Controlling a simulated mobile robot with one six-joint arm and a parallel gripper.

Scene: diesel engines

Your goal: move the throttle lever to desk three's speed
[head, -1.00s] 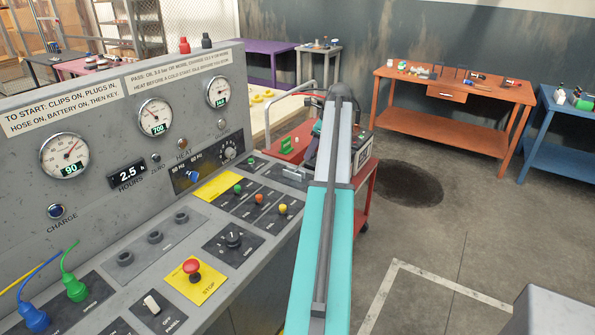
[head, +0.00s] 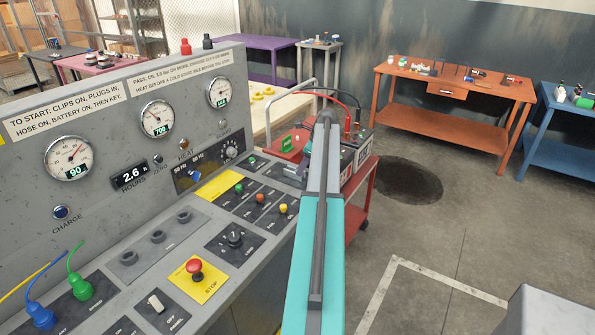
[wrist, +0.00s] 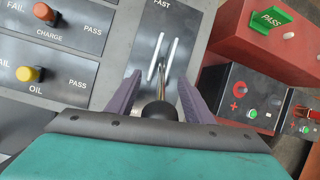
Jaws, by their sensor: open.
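The throttle lever, a thin metal rod with a black ball knob (wrist: 160,111), stands in a slotted panel (wrist: 178,22) marked FAST in the wrist view. Two pale rails flank the rod. My gripper (wrist: 160,77) is open, with one purple finger on each side of the lever. In the head view my teal and grey arm hides most of the gripper and lever at the console's right end. The middle gauge (head: 157,118) reads 700. No desk three label is readable.
The console has a red STOP button (head: 194,267), a rotary knob (head: 235,239) and yellow, orange and green buttons. A red cart (head: 359,223) with a PASS sign stands close beyond it. An orange bench (head: 450,127) and blue bench (head: 566,135) stand across open floor.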

